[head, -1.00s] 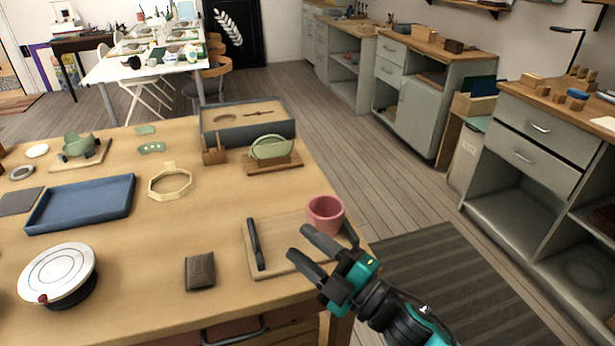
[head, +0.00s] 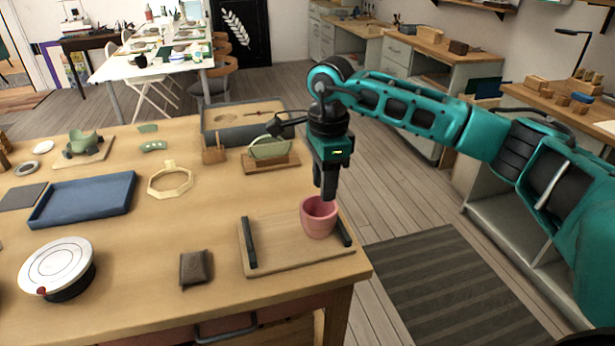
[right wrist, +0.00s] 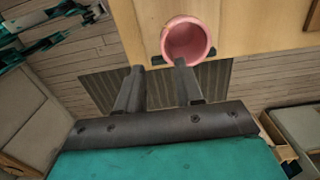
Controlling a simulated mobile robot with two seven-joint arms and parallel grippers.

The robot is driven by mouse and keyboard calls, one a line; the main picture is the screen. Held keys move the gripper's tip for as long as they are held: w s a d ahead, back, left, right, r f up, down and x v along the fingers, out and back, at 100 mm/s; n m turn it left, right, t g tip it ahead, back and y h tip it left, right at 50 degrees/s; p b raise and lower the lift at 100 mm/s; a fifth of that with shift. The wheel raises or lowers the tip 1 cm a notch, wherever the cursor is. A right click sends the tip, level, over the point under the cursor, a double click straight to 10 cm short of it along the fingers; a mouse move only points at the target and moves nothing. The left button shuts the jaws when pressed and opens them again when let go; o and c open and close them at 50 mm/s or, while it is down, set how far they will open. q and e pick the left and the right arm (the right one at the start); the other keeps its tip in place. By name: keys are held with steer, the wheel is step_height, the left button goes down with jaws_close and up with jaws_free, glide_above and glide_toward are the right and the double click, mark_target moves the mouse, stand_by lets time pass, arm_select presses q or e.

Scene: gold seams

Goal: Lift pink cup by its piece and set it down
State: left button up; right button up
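The pink cup (head: 319,218) stands upright on the right part of a wooden board with two dark bars (head: 290,262) near the table's front right corner. It also shows in the right wrist view (right wrist: 187,42), where I look into its opening. My right gripper (head: 328,193) points down at the cup's far rim. In the right wrist view its two fingers (right wrist: 155,82) are apart with nothing between them. One fingertip is close to the cup's rim; I cannot tell if they touch. No separate piece of the cup stands out. Teal and black arm parts show at the wrist view's upper left; any left gripper there is unclear.
A brown block (head: 195,268) lies left of the board. A wooden stand with a green dish (head: 270,160) and a grey box (head: 215,135) are behind it. A blue tray (head: 82,200) and a white turntable (head: 57,266) are at the left. The table's right edge is close to the cup.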

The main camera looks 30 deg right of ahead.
steer(key=shift+d, duration=0.35)
steer(key=b, duration=0.3)
glide_above(324, 217)
steer(key=shift+f, duration=2.05)
steer(key=shift+s+f+b, duration=0.1)
steer(key=shift+f+b, duration=0.5)
steer(key=shift+f, duration=0.05)
steer(key=shift+f+b, duration=0.45)
steer(key=shift+f, duration=0.2)
steer(key=shift+f+b, duration=0.55)
steer(key=shift+f, duration=0.3)
arm_select(q)
steer(key=shift+h, duration=0.4)
steer(key=f, duration=0.1)
steer(key=d+f, duration=0.1)
steer(key=w+f, duration=0.1)
steer(key=f, duration=0.1)
steer(key=shift+d, duration=0.25)
arm_select(e)
steer(key=shift+f, duration=0.15)
jaws_close()
